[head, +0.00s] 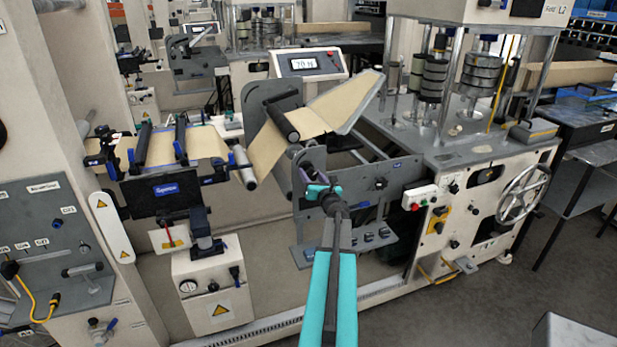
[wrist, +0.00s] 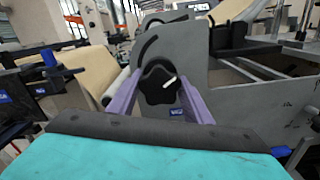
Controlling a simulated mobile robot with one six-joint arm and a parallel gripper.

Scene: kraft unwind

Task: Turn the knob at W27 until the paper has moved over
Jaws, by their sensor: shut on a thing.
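A black lobed knob (wrist: 158,84) with a white mark pointing to the upper right sits on a grey side plate (wrist: 235,105) in the wrist view. My gripper (head: 308,172) reaches the same unwind stand in the head view, where it hides the knob. In the wrist view its two purple fingers stand on either side of the knob, shut on it. The brown kraft paper (head: 268,150) runs over a dark roller (head: 280,118) and down to the left. It also shows at the left of the wrist view (wrist: 95,68). I cannot read any W27 label.
A display box (head: 311,65) stands behind the stand. A press with a handwheel (head: 524,193) is at the right. A guide unit with blue clamps (head: 165,150) is at the left, above a white cabinet (head: 210,290). The floor at lower right is partly clear.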

